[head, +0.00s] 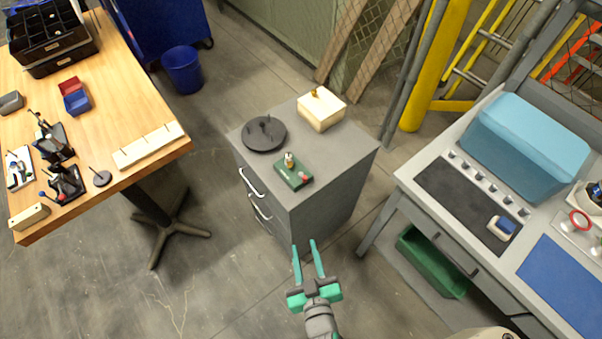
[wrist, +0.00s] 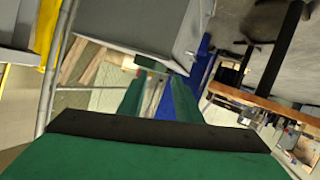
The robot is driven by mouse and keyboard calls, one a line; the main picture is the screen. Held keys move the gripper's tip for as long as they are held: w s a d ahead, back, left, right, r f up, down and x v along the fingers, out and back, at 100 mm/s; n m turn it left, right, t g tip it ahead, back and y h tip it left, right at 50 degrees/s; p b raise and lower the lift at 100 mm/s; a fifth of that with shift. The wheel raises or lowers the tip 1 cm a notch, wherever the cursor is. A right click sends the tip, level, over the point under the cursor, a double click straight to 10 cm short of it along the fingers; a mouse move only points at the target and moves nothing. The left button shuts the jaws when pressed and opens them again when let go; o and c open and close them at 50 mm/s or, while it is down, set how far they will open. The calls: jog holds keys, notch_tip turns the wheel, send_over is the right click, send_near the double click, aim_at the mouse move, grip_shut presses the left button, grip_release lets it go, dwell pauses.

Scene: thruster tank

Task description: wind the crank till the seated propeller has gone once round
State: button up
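My gripper (head: 305,247) is open and empty, with its two teal fingers apart in front of the grey cabinet's near corner. In the wrist view, nothing lies between the fingers (wrist: 157,85). A turquoise block that may be the tank (head: 528,140) stands on the right bench. A red ring (head: 579,220) is on a pale panel beside it. A small green box (head: 293,171) with a brass-and-white part and a red knob stands on the cabinet, apart from my gripper. I cannot tell which part is the crank or where the propeller is seated.
The grey cabinet (head: 340,150) also bears a dark round disc with pegs (head: 263,136) and a cream block (head: 322,110). A wooden table (head: 130,95) with small stands is at left. A green bin (head: 432,262) is under the right bench (head: 408,170). Floor between table and cabinet is clear.

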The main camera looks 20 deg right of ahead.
jog(key=w+d+r+m+g+h, duration=0.2)
jog(key=w+d+m+h, duration=0.2)
jog(key=w+d, duration=0.55)
jog(key=w+d+r+m+g+h, duration=0.25)
jog(key=w+d+m+h, duration=0.2)
jog(key=w+d, duration=0.5)
notch_tip(320, 180, up, 8)
jog(key=m+g+y, duration=0.7)
jog(key=m+g, duration=0.6)
jog(key=m, duration=0.5)
send_over(304, 177)
jog(key=w+a, duration=0.3)
jog(key=a, duration=0.1)
jog(key=shift+t, duration=0.25)
jog(key=x, duration=1)
jog(key=shift+s+d+f, duration=0.1)
jog(key=shift+d+f, duration=0.05)
jog(key=shift+d, duration=0.15)
jog(key=shift+c, duration=0.5)
